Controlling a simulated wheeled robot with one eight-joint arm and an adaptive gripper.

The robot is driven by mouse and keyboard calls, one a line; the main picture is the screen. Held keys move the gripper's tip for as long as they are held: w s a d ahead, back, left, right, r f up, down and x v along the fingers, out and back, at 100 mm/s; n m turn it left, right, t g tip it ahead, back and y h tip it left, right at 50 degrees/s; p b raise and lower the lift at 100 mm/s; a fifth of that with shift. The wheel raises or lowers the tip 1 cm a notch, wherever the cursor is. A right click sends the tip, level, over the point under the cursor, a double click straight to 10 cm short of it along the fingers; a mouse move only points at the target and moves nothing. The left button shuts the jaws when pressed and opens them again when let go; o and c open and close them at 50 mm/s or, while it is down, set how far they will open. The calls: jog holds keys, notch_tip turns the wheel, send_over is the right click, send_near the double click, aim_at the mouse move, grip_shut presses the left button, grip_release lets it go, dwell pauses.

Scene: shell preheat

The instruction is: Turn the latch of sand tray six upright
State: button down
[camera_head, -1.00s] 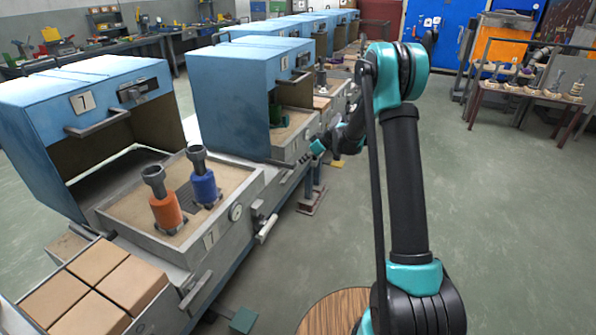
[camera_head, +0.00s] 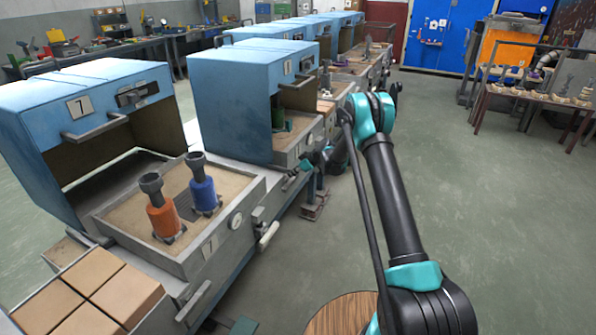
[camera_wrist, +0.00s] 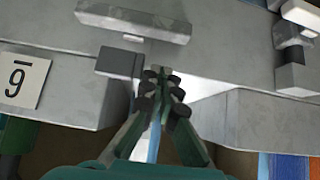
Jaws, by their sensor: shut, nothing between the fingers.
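Sand tray six (camera_head: 290,157) is in the middle of the head view, in front of the second blue hood, with a green piece (camera_head: 279,115) in it. My gripper (camera_head: 291,181) is low at its front edge. In the wrist view my gripper (camera_wrist: 162,74) is shut and empty. Its fingertips are close beside a dark grey block (camera_wrist: 119,62) on a grey metal front; I cannot tell whether they touch. A number plate (camera_wrist: 24,80) is left of the block, seemingly a 6 seen upside down. A white-ended lever part (camera_wrist: 302,15) is at upper right. I cannot tell which part is the latch.
A grey bar (camera_wrist: 133,20) juts out above the fingers in the wrist view. Tray seven (camera_head: 118,248) stands nearer, with an orange and a blue piece and a white-handled lever (camera_head: 268,236) on its side. Brown blocks (camera_head: 88,294) lie at front left.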

aim_at(287, 187)
jog(key=shift+a+f, duration=0.15)
jog(key=shift+f, duration=1)
jog(key=shift+a+f, duration=0.1)
jog(key=shift+f, duration=1.05)
jog(key=shift+s+f+n+t, duration=0.2)
jog(key=shift+f+n+t, duration=0.1)
jog(key=shift+t, duration=0.2)
jog(key=shift+s+a+f+n+t+h, duration=0.15)
jog(key=shift+s+f+n+t+h, duration=0.1)
jog(key=shift+f+n+t, duration=0.25)
jog(key=shift+s+a+f+n+t+h, duration=0.1)
jog(key=shift+s+f+n+t+h, duration=0.15)
jog(key=shift+t, duration=0.45)
notch_tip(287, 187, down, 6)
jog(key=w, duration=0.1)
jog(key=shift+w+d+f, duration=0.25)
jog(key=shift+w+d, duration=0.05)
jog(key=shift+w, duration=0.05)
jog(key=shift+w+f, duration=0.1)
